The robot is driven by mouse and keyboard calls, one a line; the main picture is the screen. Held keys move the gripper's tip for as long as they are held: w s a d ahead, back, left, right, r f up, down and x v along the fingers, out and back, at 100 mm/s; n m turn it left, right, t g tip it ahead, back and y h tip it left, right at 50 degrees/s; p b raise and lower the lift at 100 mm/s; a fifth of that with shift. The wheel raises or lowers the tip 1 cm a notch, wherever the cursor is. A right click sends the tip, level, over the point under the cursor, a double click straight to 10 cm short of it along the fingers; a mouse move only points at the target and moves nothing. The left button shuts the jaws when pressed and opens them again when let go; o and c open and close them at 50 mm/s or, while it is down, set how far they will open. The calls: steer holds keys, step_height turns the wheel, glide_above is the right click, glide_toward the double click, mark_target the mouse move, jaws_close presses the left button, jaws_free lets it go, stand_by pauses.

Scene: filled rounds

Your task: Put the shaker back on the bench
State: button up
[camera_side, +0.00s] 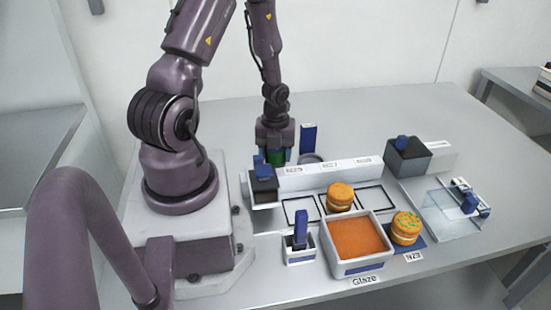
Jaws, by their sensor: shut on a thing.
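My gripper (276,153) is at the back of the bench, pointing down, behind a long white rail with labelled spaces. It is shut on a green shaker (277,158), of which only a small part shows between the fingers. The shaker's lower end is hidden behind the dark box with a blue handle, so I cannot tell whether it touches the bench (360,115).
Filled rounds stand on a framed space (340,196) and on a blue mat (422,243); the latter has green specks. A white tub of orange glaze (361,268), a blue-handled holder (300,250) and a dark box (263,188) stand nearby. The back bench is mostly clear.

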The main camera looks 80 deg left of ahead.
steer(key=shift+f, duration=1)
steer(key=o, duration=1)
steer(key=shift+f, duration=0.1)
